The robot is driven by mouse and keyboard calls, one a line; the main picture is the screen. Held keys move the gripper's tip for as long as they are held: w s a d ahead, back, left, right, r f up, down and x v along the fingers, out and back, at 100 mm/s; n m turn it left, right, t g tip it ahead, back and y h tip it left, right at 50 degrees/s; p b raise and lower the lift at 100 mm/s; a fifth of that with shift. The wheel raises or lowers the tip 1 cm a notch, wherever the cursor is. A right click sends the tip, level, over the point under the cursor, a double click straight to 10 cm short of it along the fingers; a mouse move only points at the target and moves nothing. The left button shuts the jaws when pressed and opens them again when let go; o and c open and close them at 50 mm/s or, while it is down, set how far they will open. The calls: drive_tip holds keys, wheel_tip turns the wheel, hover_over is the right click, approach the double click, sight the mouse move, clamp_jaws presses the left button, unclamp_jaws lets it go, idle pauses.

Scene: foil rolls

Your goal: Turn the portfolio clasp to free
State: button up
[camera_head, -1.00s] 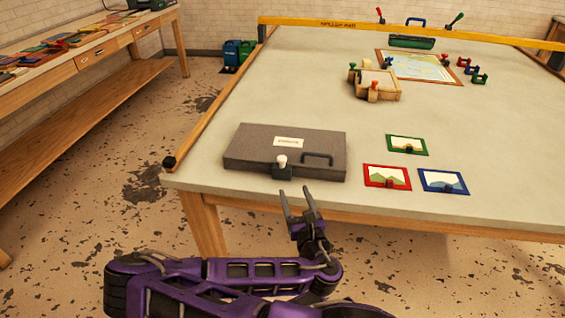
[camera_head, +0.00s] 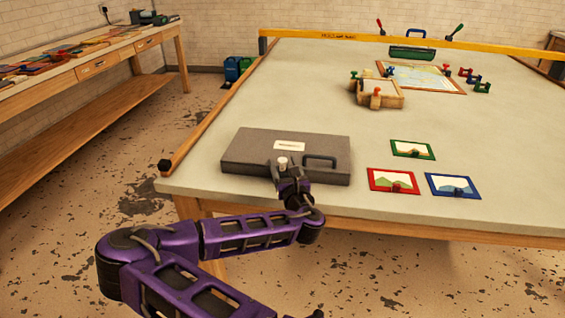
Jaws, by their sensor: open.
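The grey portfolio (camera_head: 245,152) lies flat and closed at the table's near left corner. It has a white label (camera_head: 290,146) and a dark handle (camera_head: 321,161) on its near side. The clasp, with a pale knob (camera_head: 282,161), sits at the middle of its near edge. My gripper (camera_head: 285,173) is at the clasp, its open fingers close around or beside the knob. I cannot tell whether they touch it. The fingers and wrist hide the clasp's lower part.
Red (camera_head: 392,180), green (camera_head: 412,149) and blue (camera_head: 452,185) framed pictures lie right of the portfolio. A wooden block with coloured knobs (camera_head: 378,96) and a framed map (camera_head: 428,78) stand farther back. The table (camera_head: 230,106) is clear behind the portfolio.

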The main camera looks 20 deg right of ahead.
drive_tip(key=shift+w+d, duration=0.2)
drive_tip(key=shift+w, duration=0.85)
clamp_jaws()
